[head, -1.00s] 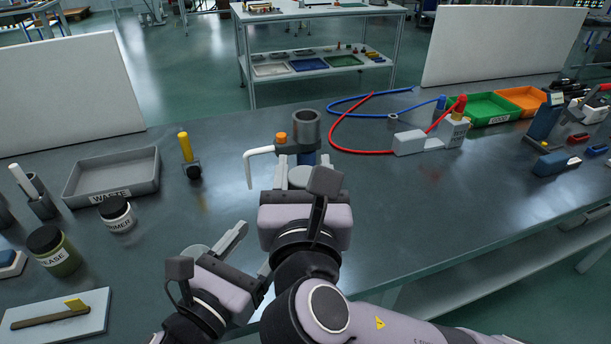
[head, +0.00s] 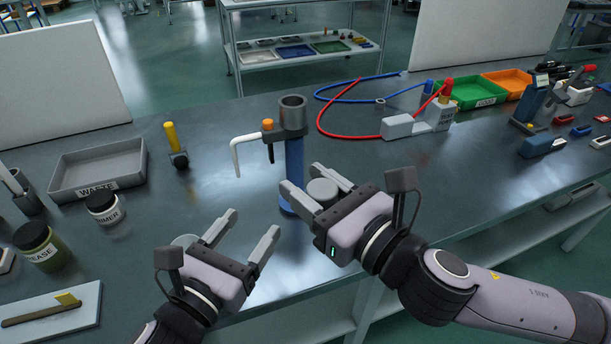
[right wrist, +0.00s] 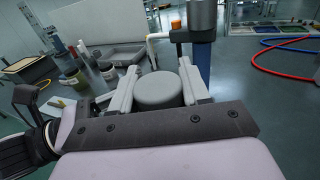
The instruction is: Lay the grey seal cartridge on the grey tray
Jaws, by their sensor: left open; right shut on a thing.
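The grey seal cartridge (head: 322,189) is a short round cylinder between the fingers of my right gripper (head: 314,187). The right gripper is shut on it and holds it in front of the blue post. The cartridge also shows in the right wrist view (right wrist: 158,90), between both fingers, its flat end visible. My left gripper (head: 243,234) is open and empty, to the left of the right gripper and near the bench's front edge. A grey tray (head: 76,191) marked WASTE lies at the left of the bench, well away from both grippers; it looks empty.
A blue post (head: 294,160) with a grey ring holder (head: 293,113) stands behind the right gripper. A white bent key (head: 235,155) hangs beside it. A yellow-handled tool (head: 172,140) and a primer jar (head: 103,207) stand near the tray. Red and blue hoses lie behind.

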